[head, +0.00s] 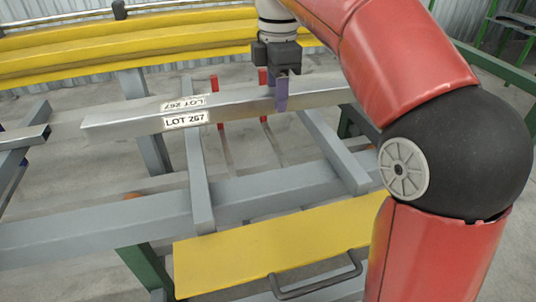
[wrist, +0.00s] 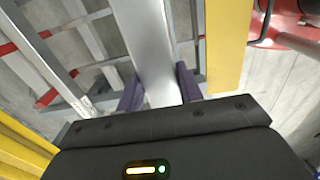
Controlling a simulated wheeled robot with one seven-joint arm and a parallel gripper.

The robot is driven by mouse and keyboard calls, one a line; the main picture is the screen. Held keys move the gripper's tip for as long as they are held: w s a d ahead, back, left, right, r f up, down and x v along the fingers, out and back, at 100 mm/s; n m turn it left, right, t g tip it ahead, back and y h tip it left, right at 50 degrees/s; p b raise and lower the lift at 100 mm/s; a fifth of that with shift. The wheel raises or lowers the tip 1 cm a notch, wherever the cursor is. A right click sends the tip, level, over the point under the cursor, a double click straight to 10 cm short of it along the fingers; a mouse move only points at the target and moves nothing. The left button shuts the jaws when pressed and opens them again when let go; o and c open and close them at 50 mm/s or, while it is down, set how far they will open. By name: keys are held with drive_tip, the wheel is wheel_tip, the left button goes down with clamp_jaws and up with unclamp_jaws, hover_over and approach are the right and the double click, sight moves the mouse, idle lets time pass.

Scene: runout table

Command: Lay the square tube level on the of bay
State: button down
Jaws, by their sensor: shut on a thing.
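The square tube (head: 135,115) is a long bright metal bar with LOT 267 labels. My gripper (head: 281,93) is shut on it right of its middle, with one purple finger showing on the near side. In the wrist view the tube (wrist: 151,45) runs between the two purple fingers of my gripper (wrist: 160,92). The tube hangs across the grey crossbars (head: 200,190) of the runout table, its left end free. I cannot tell whether it touches them or is quite level. No label names a bay; red pins (head: 214,84) stand behind the tube.
Another metal bar (head: 22,138) ends at the far left, close to the tube's left end. A yellow rail (head: 120,45) runs along the back. A yellow panel with a dark handle (head: 315,280) is at the front. Open gaps show between crossbars.

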wheel_tip(320, 180, down, 14)
drive_tip(key=b, duration=0.3)
drive_tip(key=shift+w+a+f+b, duration=0.15)
drive_tip(key=shift+f+b, duration=0.1)
drive_tip(key=shift+b, duration=0.05)
drive_tip(key=shift+f, duration=0.45)
drive_tip(key=c, duration=0.9)
unclamp_jaws()
